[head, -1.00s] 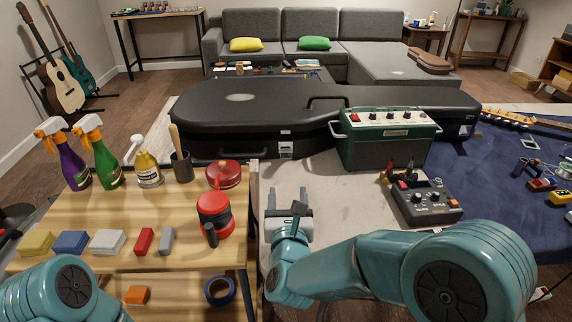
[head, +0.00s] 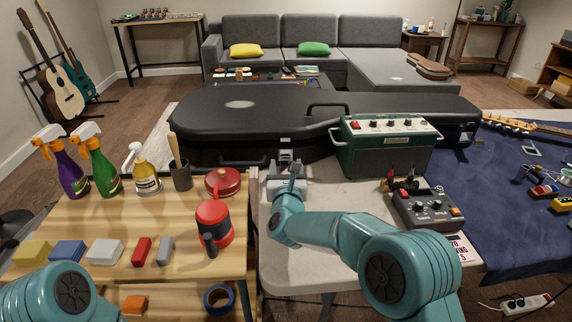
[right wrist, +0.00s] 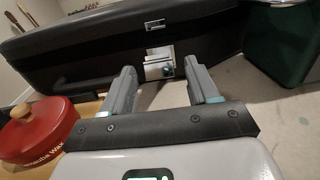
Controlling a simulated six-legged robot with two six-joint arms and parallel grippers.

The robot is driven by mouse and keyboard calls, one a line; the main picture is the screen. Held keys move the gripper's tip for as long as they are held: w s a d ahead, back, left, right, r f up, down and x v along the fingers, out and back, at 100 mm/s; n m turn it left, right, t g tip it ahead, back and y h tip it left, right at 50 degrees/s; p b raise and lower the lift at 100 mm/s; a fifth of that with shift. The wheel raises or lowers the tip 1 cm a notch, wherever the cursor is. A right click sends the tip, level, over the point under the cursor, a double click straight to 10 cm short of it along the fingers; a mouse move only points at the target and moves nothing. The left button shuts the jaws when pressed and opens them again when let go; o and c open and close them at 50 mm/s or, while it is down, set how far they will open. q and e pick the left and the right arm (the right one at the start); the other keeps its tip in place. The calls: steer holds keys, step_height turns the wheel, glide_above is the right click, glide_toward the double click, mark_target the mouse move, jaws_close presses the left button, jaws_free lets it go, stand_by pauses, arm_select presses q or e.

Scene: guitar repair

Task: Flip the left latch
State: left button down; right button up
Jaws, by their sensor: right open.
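The black guitar case (head: 225,125) lies closed across the far side of the tables, its long front wall facing me. In the head view my gripper partly hides the latch. My right gripper (head: 284,168) is open and empty, pointing at the latch; its two fingers (right wrist: 159,78) straddle it in the picture. I cannot tell whether they touch it. My left gripper is out of view.
A green amplifier (head: 388,158) stands right of the gripper against the case. A pedal unit (head: 428,208) lies right. The pale tabletop (head: 340,195) between is clear.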

steer(key=shift+w, duration=0.65)
jaws_close()
steer(key=shift+r+p, duration=0.35)
steer(key=shift+p, duration=0.25)
steer(key=r+g+p, duration=0.1)
steer(key=g+p, duration=0.1)
steer(key=p, duration=0.3)
steer(key=w+r+g+p, duration=0.1)
steer(key=g+p, duration=0.1)
steer(key=p, duration=0.4)
steer(key=shift+w+r, duration=0.15)
steer(key=shift+r, duration=0.2)
steer(key=w+g+p, duration=0.1)
steer(key=g+p, duration=0.1)
steer(key=p, duration=1.1)
steer(key=shift+w+r+g+p, duration=0.15)
steer(key=shift+g+p, duration=0.25)
steer(key=shift+d+f+p, duration=0.1)
steer(key=shift+f+p, duration=0.15)
steer(key=shift+p, duration=0.4)
